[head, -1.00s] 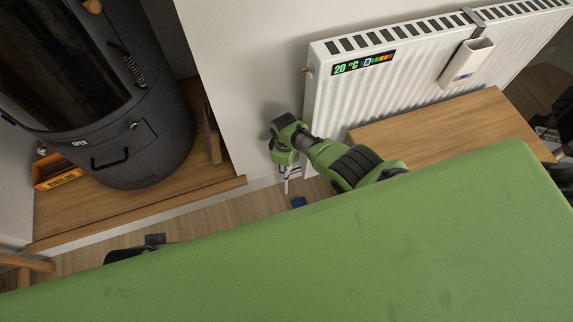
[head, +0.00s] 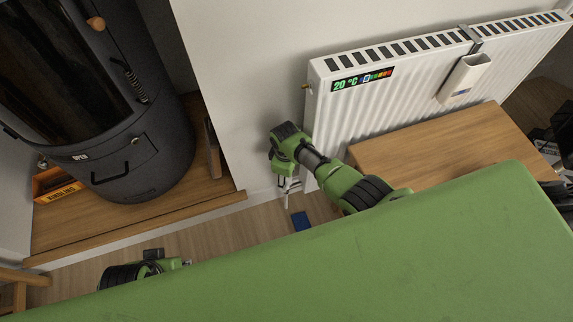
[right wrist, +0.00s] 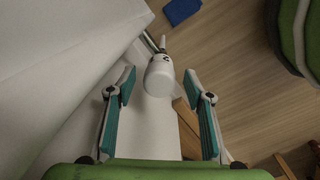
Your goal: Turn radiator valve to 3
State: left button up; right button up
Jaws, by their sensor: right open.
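The white radiator (head: 400,120) hangs on the wall at the upper right of the head view. Its valve, a white rounded knob (right wrist: 159,78), shows in the right wrist view beside a metal pipe. Small dark marks are on the knob, but I cannot read a number. The knob lies between the spread fingers of my right gripper (right wrist: 159,88), apparently just beyond their tips and not gripped. In the head view my right gripper (head: 287,192) points down by the radiator's lower left corner and hides the knob. My left arm shows at the lower left; its gripper (head: 187,263) is barely visible.
A wooden table (head: 440,148) stands before the radiator. A dark stove (head: 125,150) stands on a wooden platform at the left, with an orange kindling box (head: 55,187). A blue object (head: 301,221) lies on the floor near my right gripper. A display (head: 362,79) on the radiator reads 20 °C.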

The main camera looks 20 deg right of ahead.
jog(key=shift+s+a+r, duration=0.1)
jog(key=shift+s+r, duration=0.05)
jog(key=shift+r, duration=4.2)
jog(key=shift+s, duration=0.1)
